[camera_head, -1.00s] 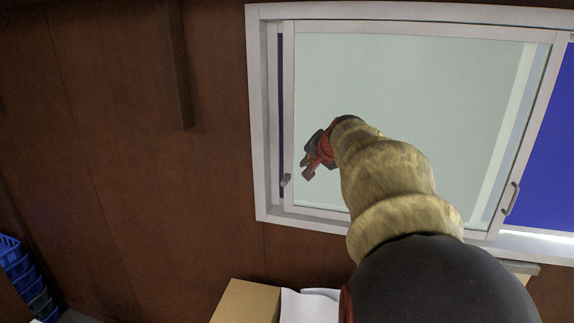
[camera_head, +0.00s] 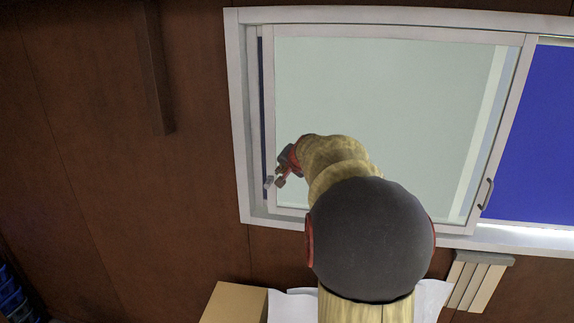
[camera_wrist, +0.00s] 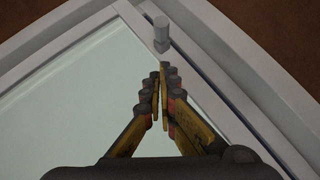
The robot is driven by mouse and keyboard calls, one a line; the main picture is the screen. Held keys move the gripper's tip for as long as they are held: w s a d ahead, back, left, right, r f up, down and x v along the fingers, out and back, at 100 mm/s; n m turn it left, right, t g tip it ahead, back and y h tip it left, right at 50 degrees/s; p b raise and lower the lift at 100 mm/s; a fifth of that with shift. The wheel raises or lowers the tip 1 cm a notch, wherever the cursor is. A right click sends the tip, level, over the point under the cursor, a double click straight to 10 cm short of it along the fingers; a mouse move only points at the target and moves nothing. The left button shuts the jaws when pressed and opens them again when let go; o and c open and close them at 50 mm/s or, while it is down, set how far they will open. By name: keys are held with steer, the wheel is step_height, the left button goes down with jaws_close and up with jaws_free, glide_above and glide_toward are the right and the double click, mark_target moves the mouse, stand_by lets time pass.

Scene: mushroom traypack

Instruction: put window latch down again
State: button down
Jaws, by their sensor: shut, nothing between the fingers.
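The window latch (camera_head: 268,182) is a small light grey piece on the left upright of the sliding window's frame, near its lower corner. In the wrist view the latch (camera_wrist: 161,34) is a stubby block on the frame, just beyond my fingertips. I cannot tell its turned position for sure. My gripper (camera_head: 279,178) is beside the latch, on its right in the head view. In the wrist view my gripper (camera_wrist: 160,76) is shut and empty, its tips close to the latch. Whether they touch it is unclear.
The window pane (camera_head: 390,110) is pale, with a handle (camera_head: 486,194) on its right upright and a blue panel (camera_head: 535,140) beyond. A cardboard box (camera_head: 235,303) and white sheets stand below. Blue crates (camera_head: 10,295) are at lower left.

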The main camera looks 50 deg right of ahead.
mark_target(273, 180)
steer(key=w+f, duration=0.1)
steer(key=w+a+f, duration=0.1)
steer(key=f, duration=0.1)
steer(key=shift+f, duration=0.1)
steer(key=shift+w+f, duration=0.1)
steer(key=shift+f, duration=0.05)
steer(key=shift+f+b, duration=0.2)
steer(key=shift+b, duration=0.75)
steer(key=shift+a+f+t+h+b, duration=0.2)
steer(key=shift+t+h+b, duration=0.35)
steer(key=shift+b, duration=2.75)
